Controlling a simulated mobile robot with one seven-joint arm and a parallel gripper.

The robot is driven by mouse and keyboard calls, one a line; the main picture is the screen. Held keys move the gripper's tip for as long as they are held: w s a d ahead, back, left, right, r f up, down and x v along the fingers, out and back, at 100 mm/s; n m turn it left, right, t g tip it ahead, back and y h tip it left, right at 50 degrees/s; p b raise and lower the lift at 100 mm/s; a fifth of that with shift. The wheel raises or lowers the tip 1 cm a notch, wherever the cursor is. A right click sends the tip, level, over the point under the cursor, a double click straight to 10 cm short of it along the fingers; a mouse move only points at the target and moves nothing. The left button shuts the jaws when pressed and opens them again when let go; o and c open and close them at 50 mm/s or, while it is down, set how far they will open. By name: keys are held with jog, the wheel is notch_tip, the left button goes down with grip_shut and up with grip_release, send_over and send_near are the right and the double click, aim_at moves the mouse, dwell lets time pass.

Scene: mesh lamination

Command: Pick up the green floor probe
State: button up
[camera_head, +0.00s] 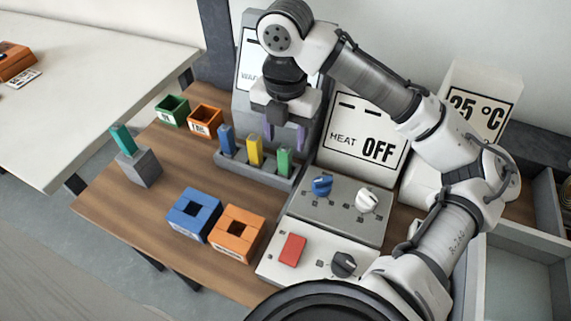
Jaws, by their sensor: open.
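A green probe (285,161) stands upright at the right end of a grey rack (256,175), beside a yellow probe (254,151) and a blue probe (227,139). A second, teal-green piece (122,139) stands tilted in the picture on a grey block (139,168) at the table's left. I cannot tell from labels which is the floor probe. My gripper (284,134) points down above and behind the rack, its purple fingers apart and nothing visible between them. It appears close to the yellow and green probes; the exact gap is unclear.
Small green (172,110) and orange (205,121) bins stand behind left. Blue (194,214) and orange (237,235) square holders sit in front. A control panel with knobs (338,203) and a HEAT OFF display (364,139) stand right of the rack. The wooden table (120,210) is clear front left.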

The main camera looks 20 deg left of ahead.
aim_at(285, 148)
jog(key=shift+w+a+f+p, duration=0.1)
jog(key=shift+f+p, duration=0.6)
jog(key=shift+f, duration=2.8)
jog(key=shift+c, duration=0.5)
grip_shut()
